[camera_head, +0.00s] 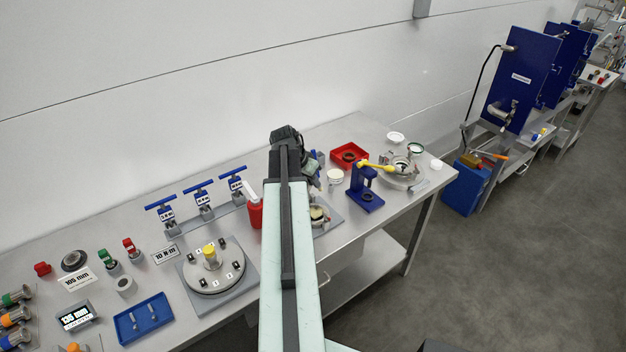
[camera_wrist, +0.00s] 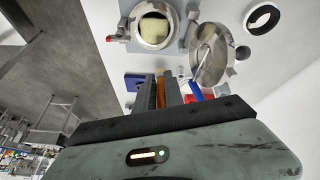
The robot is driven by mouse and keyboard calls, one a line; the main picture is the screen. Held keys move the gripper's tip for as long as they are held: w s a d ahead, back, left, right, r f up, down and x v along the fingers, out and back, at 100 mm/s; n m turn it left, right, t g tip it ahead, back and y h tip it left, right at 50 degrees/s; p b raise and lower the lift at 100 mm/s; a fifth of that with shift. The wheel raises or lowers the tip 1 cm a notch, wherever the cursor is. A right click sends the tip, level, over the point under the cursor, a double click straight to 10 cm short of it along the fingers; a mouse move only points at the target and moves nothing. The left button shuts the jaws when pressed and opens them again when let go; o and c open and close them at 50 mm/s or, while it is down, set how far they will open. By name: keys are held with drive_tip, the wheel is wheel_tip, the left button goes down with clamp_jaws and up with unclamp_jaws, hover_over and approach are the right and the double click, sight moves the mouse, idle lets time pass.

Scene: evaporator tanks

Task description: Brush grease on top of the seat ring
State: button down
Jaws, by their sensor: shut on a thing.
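My gripper (camera_wrist: 168,85) is at the lower middle of the wrist view, with an orange handle-like strip (camera_wrist: 160,96) between its fingers. I take it for the brush handle, but its bristle end cannot be made out. Beyond the fingertips is a round steel body (camera_wrist: 172,29) with a cream-coloured patch inside its opening. A steel disc (camera_wrist: 210,62) stands beside it. Which part is the seat ring is unclear. In the head view the steel assembly (camera_head: 403,180) is near the right table end, and my arm covers most of the gripper.
A blue stand (camera_head: 366,197) with a yellow piece (camera_head: 377,167) at its top is left of the assembly. A red tray (camera_head: 347,148) and a white tin (camera_head: 335,177) are close by. A dark ring (camera_wrist: 249,21) lies beyond the disc. A red bottle (camera_head: 255,213) is left of my arm.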

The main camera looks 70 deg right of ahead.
drive_tip(key=shift+f+b, duration=3)
drive_tip(key=shift+f, duration=0.05)
drive_tip(key=shift+f+b, duration=0.9)
drive_tip(key=shift+w+a+r, duration=0.1)
drive_tip(key=shift+w+a, duration=0.4)
drive_tip(key=shift+a, duration=0.35)
drive_tip(key=shift+w+a+r, duration=0.1)
drive_tip(key=shift+w+a, duration=0.4)
drive_tip(key=shift+a, duration=0.35)
drive_tip(key=shift+f, duration=0.15)
drive_tip(key=shift+s+d, duration=0.5)
drive_tip(key=shift+d, duration=0.4)
drive_tip(key=shift+s+d, duration=0.5)
drive_tip(key=shift+d, duration=0.4)
